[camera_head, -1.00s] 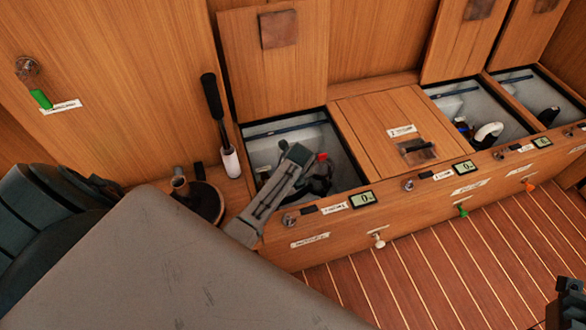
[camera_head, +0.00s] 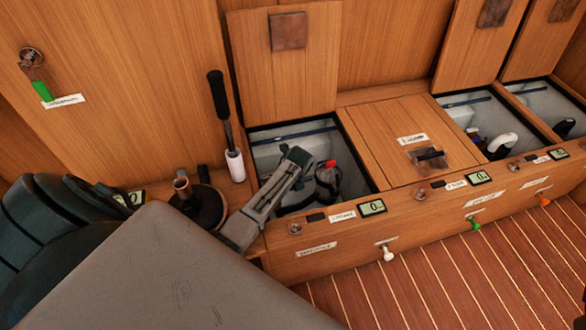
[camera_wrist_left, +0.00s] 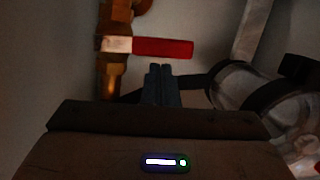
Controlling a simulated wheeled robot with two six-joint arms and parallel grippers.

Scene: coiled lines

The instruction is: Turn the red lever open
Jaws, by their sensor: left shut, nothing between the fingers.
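In the left wrist view the red lever (camera_wrist_left: 163,48) points right from a brass valve (camera_wrist_left: 116,45), crosswise to its upright pipe. My left gripper (camera_wrist_left: 160,70) is shut and empty. Its fingertips show just below the middle of the lever; I cannot tell whether they touch it. In the head view my left arm reaches down into the leftmost open locker (camera_head: 353,179), where the lever and fingertips are not clearly seen. My right gripper is not in view.
A clear container with a dark strap (camera_wrist_left: 238,88) sits right of my fingers; a red-topped bottle (camera_head: 328,182) shows in the locker. A raised lid (camera_head: 285,75) stands behind. A black-handled pump lever (camera_head: 218,95) is at left. A closed lid (camera_head: 395,125) lies to the right.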

